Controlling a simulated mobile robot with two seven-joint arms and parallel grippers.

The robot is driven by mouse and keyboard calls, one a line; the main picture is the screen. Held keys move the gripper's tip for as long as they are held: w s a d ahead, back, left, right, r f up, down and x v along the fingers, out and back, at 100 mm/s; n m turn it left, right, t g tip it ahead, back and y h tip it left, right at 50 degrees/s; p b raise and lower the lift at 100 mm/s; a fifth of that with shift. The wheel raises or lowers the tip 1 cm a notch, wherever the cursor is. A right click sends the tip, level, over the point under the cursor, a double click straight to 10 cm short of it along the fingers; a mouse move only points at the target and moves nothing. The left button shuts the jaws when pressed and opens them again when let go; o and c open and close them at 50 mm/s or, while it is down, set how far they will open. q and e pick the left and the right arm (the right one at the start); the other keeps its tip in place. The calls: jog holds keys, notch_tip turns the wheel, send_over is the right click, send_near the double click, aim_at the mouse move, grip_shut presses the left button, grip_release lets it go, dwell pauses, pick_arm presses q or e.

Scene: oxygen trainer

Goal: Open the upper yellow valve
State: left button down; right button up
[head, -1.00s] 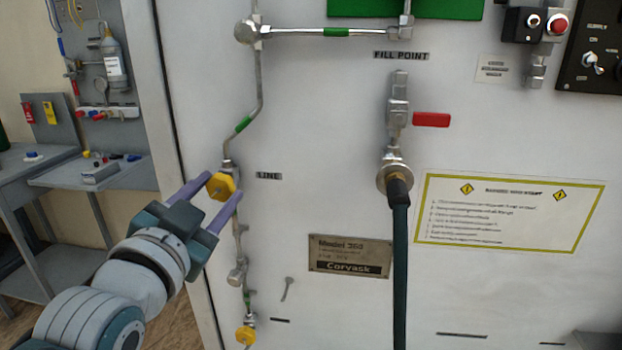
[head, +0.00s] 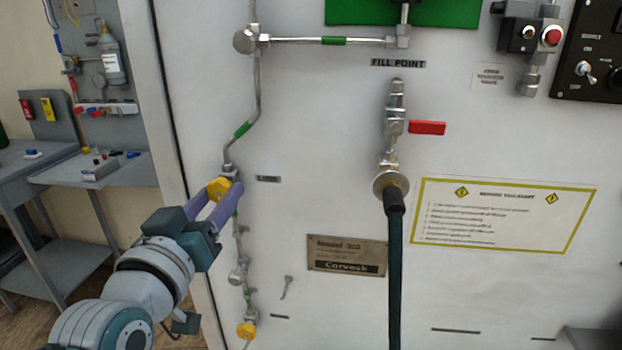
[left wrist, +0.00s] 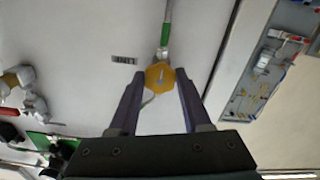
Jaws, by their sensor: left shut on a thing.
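The upper yellow valve (head: 217,186) is a small faceted knob on the thin metal pipe at the left of the white panel, beside the "LINE" label. My left gripper (head: 227,187) reaches it from the lower left, its purple fingers shut on the knob and partly covering it. In the left wrist view the yellow knob (left wrist: 159,76) sits between the tips of my left gripper (left wrist: 161,80). My right gripper is not in view.
A lower yellow valve (head: 246,330) is on the same pipe below. A red-handled valve (head: 427,127) and a dark hose (head: 396,260) are to the right. The panel's left edge is close to my left gripper, with a grey bench (head: 75,172) beyond it.

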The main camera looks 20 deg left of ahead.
pick_arm(q)
jog(key=shift+n, duration=0.3)
jog(key=shift+c, duration=1.8)
grip_release()
jog(key=v, duration=1)
jog(key=shift+p, duration=0.35)
jog(key=shift+w, duration=0.1)
